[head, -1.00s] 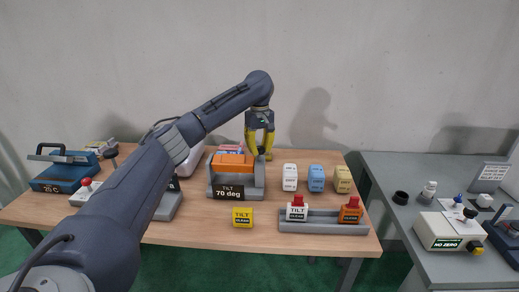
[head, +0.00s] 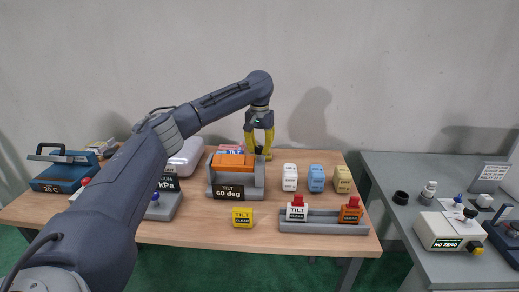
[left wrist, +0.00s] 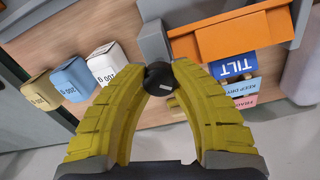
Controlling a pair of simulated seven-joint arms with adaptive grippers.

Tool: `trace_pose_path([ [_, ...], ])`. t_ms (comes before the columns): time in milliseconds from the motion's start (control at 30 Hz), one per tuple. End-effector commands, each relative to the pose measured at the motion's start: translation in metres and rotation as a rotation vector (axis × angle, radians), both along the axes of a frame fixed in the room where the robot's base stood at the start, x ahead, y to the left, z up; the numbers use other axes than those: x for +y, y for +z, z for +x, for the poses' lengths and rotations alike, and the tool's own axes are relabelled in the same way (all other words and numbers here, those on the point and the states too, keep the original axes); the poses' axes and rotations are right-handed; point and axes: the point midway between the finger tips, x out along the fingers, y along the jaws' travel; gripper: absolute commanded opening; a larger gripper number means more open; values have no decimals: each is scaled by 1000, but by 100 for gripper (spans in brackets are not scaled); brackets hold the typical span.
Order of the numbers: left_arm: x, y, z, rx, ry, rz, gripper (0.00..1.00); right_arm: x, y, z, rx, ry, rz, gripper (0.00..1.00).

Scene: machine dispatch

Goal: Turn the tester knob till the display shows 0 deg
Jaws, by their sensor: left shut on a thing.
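The tilt tester (head: 251,192) is a grey cradle holding an orange block (head: 232,163), on the middle of the wooden table. Its dark display (head: 229,192) reads "TILT 60 deg". My left gripper (head: 258,153) reaches over from the left to the tester's back right side. In the left wrist view its yellow fingers (left wrist: 160,88) are closed around the black knob (left wrist: 161,77), which has a pale index mark. The orange block also shows in that view (left wrist: 230,36), beside the knob. My right gripper is in neither view.
White (head: 290,177), blue (head: 316,178) and cream (head: 342,179) weights stand right of the tester. A grey tray (head: 324,226) holds two tilt pieces in front. A yellow block (head: 242,217) lies before the tester. A grey side table (head: 400,170) stands at right.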

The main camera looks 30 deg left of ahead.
Motion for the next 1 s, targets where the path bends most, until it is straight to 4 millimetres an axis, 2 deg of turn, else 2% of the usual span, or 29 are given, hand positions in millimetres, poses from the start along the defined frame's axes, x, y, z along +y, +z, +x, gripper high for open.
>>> trace_pose_path([
  [1000, 0, 0, 0, -1, -965, 0, 0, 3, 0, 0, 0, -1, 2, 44],
])
